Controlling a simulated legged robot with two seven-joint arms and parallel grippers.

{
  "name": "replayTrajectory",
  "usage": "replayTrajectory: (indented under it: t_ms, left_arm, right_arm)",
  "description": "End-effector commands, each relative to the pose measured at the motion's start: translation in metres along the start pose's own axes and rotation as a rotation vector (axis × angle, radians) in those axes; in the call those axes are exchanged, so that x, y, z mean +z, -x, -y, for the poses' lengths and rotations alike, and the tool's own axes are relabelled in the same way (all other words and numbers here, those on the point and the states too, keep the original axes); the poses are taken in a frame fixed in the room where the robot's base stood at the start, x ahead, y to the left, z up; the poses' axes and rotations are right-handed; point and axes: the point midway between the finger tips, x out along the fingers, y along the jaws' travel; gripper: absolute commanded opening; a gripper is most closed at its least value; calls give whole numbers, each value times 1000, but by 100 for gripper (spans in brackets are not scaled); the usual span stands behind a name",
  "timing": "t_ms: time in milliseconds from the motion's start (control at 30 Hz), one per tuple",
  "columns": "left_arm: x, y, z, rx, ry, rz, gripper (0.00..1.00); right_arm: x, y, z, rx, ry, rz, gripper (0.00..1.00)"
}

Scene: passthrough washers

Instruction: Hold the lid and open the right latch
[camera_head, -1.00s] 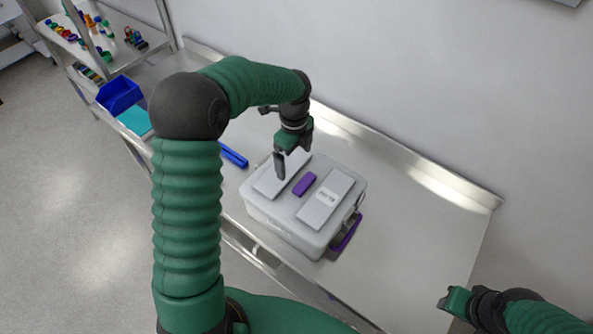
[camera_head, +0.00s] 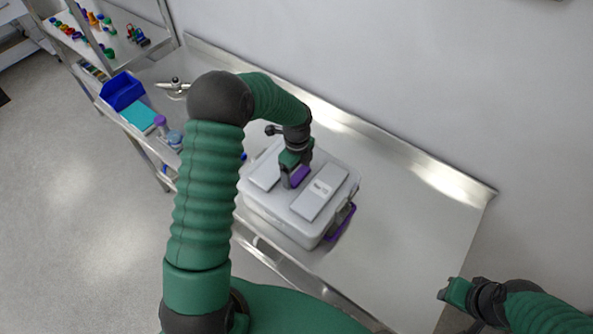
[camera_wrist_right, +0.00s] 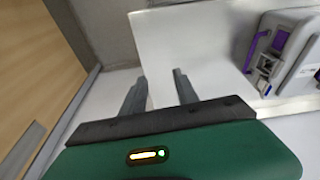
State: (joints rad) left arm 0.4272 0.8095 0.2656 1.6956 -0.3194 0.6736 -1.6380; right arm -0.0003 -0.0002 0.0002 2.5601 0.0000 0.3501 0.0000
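The metal table (camera_head: 410,205) is bare to the right of the box, with a wall behind. At the left are a blue bin (camera_head: 122,91), a teal item (camera_head: 139,115), small bottles (camera_head: 168,130) and a metal fitting (camera_head: 174,87). A shelf with colourful parts stands far left.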

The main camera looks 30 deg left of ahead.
Motion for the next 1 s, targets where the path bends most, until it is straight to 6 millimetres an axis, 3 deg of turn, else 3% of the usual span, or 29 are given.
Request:
replayTrajectory:
  t_ms: [67, 467, 633, 733, 867, 1000]
  left_arm:
    - [-3, -1, -1, 5, -3, -4, 62]
    - [-1, 0, -2, 3, -2, -9, 10]
    - [-1, 0, -2, 3, -2, -7, 9]
    - [0, 0, -2, 4, -1, -6, 9]
    - [0, 0, -2, 5, -1, -6, 9]
    - [0, 0, -2, 5, -2, -7, 9]
  right_arm:
    - [0, 0, 0, 0, -1, 0, 36]
    - [0, 0, 0, 0, 0, 0, 36]
    - [0, 0, 0, 0, 0, 0, 57]
    - [-6, -2, 4, -4, 47, 3, 60]
    - [-37, -19, 34, -37, 301, 24, 60]
    - [-80, -54, 107, -152, 743, 32, 60]
